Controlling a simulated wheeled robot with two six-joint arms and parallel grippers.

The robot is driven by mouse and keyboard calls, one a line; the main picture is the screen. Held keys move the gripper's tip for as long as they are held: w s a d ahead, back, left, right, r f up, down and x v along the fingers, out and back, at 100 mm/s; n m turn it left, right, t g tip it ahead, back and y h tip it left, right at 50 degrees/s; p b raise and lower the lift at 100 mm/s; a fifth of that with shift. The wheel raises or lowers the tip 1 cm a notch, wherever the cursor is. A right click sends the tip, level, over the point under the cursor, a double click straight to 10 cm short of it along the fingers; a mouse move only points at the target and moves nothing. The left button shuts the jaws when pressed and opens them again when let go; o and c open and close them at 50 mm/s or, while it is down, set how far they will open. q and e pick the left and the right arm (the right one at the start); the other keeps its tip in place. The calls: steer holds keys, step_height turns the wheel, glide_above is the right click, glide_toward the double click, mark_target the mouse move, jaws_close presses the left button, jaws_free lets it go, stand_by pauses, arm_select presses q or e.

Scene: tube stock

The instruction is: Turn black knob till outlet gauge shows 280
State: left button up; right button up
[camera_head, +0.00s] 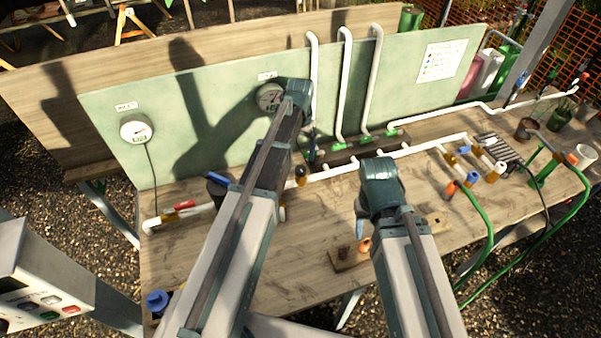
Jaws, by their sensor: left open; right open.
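The likely outlet gauge (268,98) is a round dial on the green panel, under a small label. My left arm partly covers it and its reading is too small to read. A small dark knob-like part (301,171) sits on the white pipe at the bench; I cannot tell whether it is the black knob. My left gripper (296,92) is beside the gauge in the picture; its fingers are hard to make out. My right gripper (364,222) is open and points down over the bench, right of the dark part, with nothing visible in it.
A second round gauge (136,130) is on the panel's left, with a cable hanging down. White pipes (345,85) rise along the green panel (420,75). Blue and orange fittings (472,178) and a green hose (488,225) are at right. The wooden bench (300,255) is partly clear in front.

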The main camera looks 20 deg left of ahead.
mark_target(300, 169)
arm_select(q)
step_height(300, 169, down, 8)
steer(key=b, duration=0.7)
steer(key=shift+f, duration=0.2)
jaws_close()
